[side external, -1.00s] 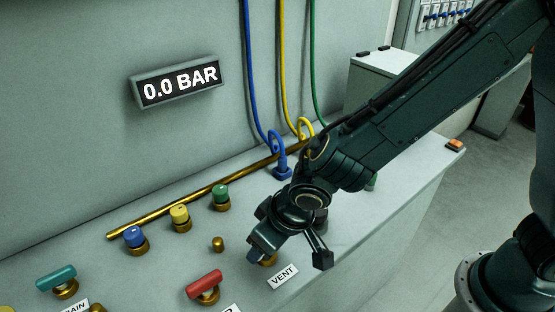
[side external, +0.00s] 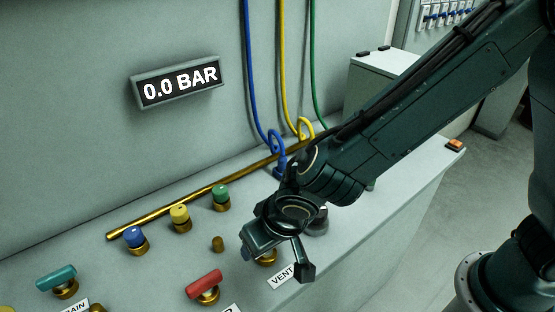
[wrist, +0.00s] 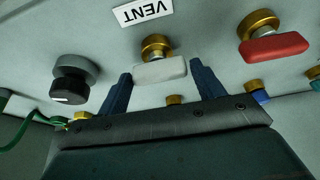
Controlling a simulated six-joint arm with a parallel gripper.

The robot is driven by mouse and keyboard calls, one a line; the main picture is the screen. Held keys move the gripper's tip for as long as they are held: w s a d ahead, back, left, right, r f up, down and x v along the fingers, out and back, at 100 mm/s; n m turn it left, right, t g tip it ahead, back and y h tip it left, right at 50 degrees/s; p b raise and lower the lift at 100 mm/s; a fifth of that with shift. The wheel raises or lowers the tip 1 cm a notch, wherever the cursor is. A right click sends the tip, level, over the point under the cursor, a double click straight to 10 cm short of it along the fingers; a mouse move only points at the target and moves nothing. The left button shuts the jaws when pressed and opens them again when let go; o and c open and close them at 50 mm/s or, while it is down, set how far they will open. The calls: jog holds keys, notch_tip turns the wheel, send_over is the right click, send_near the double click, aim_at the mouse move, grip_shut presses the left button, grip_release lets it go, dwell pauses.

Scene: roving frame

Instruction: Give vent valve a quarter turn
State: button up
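The vent valve has a pale grey-white bar handle (wrist: 160,71) on a brass stem (wrist: 156,46), below the VENT label (wrist: 142,11) in the wrist view. In the side view its brass base (side external: 268,259) shows under my gripper (side external: 276,258), and the handle is mostly hidden. The label (side external: 282,275) lies just in front of it. My gripper is open, and its two dark blue fingers (wrist: 161,80) show either side of the handle in the wrist view, with gaps visible. I cannot tell whether the fingertips reach down to handle height.
A red-handled valve (side external: 204,284) and a teal-handled valve (side external: 56,278) stand to the left. Blue, yellow and green knobs (side external: 180,215) sit behind, by a brass pipe (side external: 200,193). A black knob (wrist: 70,86) stands close beside the vent valve. The display (side external: 179,82) reads 0.0 BAR.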

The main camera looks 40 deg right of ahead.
jog(key=shift+o, duration=1.1)
jog(key=shift+r, duration=0.1)
jog(key=v, duration=1.3)
jog(key=shift+r, duration=0.25)
jog(key=shift+s, duration=0.1)
jog(key=s+d+r, duration=0.2)
jog(key=d+r, duration=0.2)
jog(key=d, duration=0.7)
jog(key=s+d+r, duration=0.2)
jog(key=d+r, duration=0.1)
jog(key=d, duration=0.8)
jog(key=s+d+t, duration=0.1)
jog(key=s+d, duration=0.4)
jog(key=s, duration=0.2)
jog(key=shift+s, duration=0.15)
